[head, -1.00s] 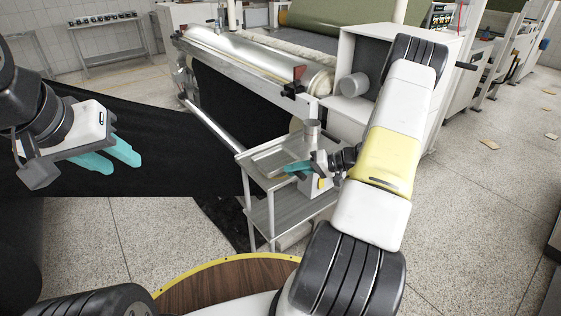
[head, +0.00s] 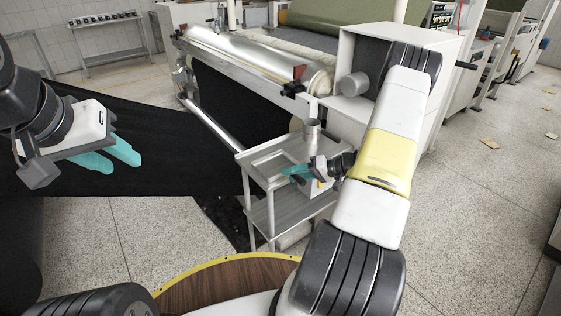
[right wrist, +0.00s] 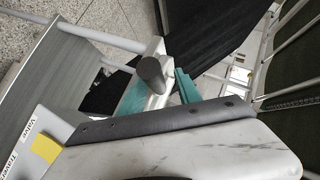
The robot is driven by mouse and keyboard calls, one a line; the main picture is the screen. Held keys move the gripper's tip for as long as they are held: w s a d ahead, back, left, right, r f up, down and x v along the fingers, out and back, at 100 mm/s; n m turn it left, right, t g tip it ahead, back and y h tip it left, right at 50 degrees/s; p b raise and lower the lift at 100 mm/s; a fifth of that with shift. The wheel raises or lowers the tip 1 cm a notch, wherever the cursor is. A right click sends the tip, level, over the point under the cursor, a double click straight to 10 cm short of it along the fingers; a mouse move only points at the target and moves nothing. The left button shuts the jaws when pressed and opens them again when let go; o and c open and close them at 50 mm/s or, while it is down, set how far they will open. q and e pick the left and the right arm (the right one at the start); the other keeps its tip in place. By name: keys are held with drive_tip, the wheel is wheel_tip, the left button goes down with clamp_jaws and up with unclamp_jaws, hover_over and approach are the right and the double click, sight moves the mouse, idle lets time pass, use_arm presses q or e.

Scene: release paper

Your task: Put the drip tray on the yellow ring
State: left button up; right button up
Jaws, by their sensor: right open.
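My right gripper (head: 297,170) is open, with teal fingers above the top of a grey metal cart. In the right wrist view its two fingers (right wrist: 162,92) are apart, with a dark grey rounded knob (right wrist: 151,73) seen near them. I see nothing clearly held. The cart top has a shallow rectangular metal recess (head: 268,162); I cannot tell whether this is the drip tray. A curved yellow rim (head: 215,262) edges a round brown wooden surface at the bottom, partly hidden by my right arm. My left gripper (head: 124,162) is open and empty at the left.
A long roller machine (head: 235,62) with black fabric stands behind. The speckled floor at the right (head: 470,200) is mostly clear.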

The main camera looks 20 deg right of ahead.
drive_tip(key=v, duration=1.1)
drive_tip(key=s+a+r+n+g+h, duration=0.1)
drive_tip(key=s+a+r+g+h, duration=0.15)
drive_tip(key=a+r, duration=0.55)
drive_tip(key=s+a+r+n+g+h, duration=0.1)
drive_tip(key=s+a+r+g, duration=0.2)
drive_tip(key=a+r, duration=0.5)
drive_tip(key=s+a+r+t+h, duration=0.2)
drive_tip(key=s+r+h, duration=0.1)
drive_tip(key=s+r, duration=0.3)
drive_tip(key=s+a+r+t+h, duration=0.3)
drive_tip(key=s+r, duration=0.4)
drive_tip(key=s, duration=0.1)
drive_tip(key=shift+s, duration=0.1)
